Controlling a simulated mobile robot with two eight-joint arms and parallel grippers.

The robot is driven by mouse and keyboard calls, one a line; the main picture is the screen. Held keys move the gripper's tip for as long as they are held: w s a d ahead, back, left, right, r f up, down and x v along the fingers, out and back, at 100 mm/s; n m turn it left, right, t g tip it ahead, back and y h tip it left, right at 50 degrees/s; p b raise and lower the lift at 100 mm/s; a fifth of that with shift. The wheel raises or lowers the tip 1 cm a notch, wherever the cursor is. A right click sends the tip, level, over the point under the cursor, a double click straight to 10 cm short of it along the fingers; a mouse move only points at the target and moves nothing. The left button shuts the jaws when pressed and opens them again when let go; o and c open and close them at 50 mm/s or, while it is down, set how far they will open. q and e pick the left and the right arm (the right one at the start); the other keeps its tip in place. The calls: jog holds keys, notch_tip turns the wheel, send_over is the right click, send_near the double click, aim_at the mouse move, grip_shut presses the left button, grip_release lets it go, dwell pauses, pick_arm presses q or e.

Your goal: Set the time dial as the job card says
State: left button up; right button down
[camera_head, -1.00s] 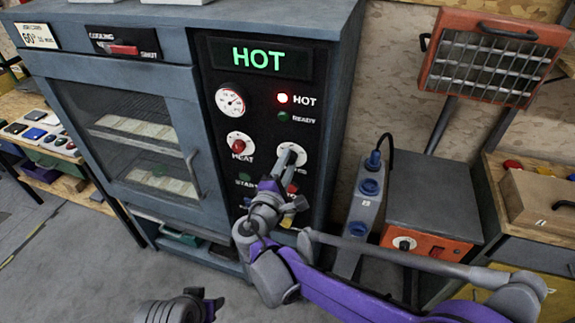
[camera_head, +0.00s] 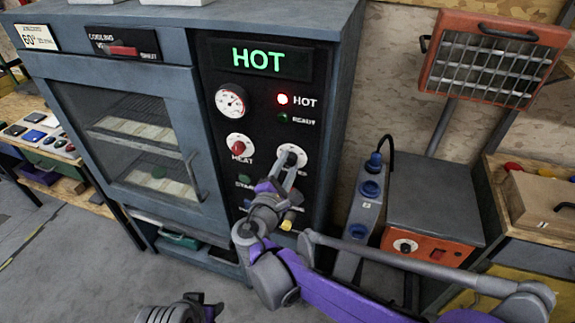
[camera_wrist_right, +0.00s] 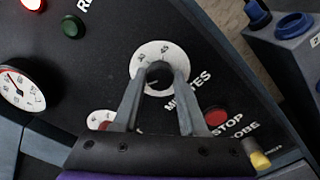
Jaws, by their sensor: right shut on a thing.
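The time dial (camera_head: 301,154), a dark knob on a round white scale, is on the oven's black panel. It also shows in the right wrist view (camera_wrist_right: 158,50), lettered "MINUTES". My right gripper (camera_head: 285,168) is shut on the dial, one finger on each side of the knob. The fingers hide part of the scale, and I cannot read the setting. A white job card (camera_head: 37,37) on the oven's upper left reads about "60"; its smaller print is unclear. My left gripper (camera_head: 180,311) is partly in view at the bottom edge, away from the oven.
The red heat knob (camera_head: 239,147) and gauge (camera_head: 230,100) are left of the dial. The display (camera_head: 258,60) reads HOT and a red lamp is lit. A stop button (camera_wrist_right: 216,116) lies below the dial. A blue-socketed post (camera_head: 366,200) and heater cabinet (camera_head: 432,200) stand right.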

jog(key=shift+c, duration=2.2)
grip_release()
jog(key=b+v, duration=0.1)
jog(key=v, duration=0.9)
jog(key=shift+s, duration=0.4)
jog(key=shift+a, duration=0.1)
jog(key=s+d+f+m+g, duration=0.3)
jog(key=d+f+m+g, duration=0.2)
jog(key=d, duration=0.5)
jog(key=s+d+f+m+g, duration=0.4)
jog(key=d+f+m, duration=0.1)
jog(key=d, duration=0.4)
jog(key=s+d+f+m+g+y, duration=0.1)
jog(key=s+f+m+y, duration=0.1)
jog(key=s+m, duration=0.3)
jog(key=s+d+f+m+g+y, duration=0.1)
jog(key=s+f+m+y, duration=0.2)
jog(key=s+m, duration=0.3)
jog(key=shift+s+f+g+y+p, duration=0.3)
jog(key=shift+g+p, duration=0.1)
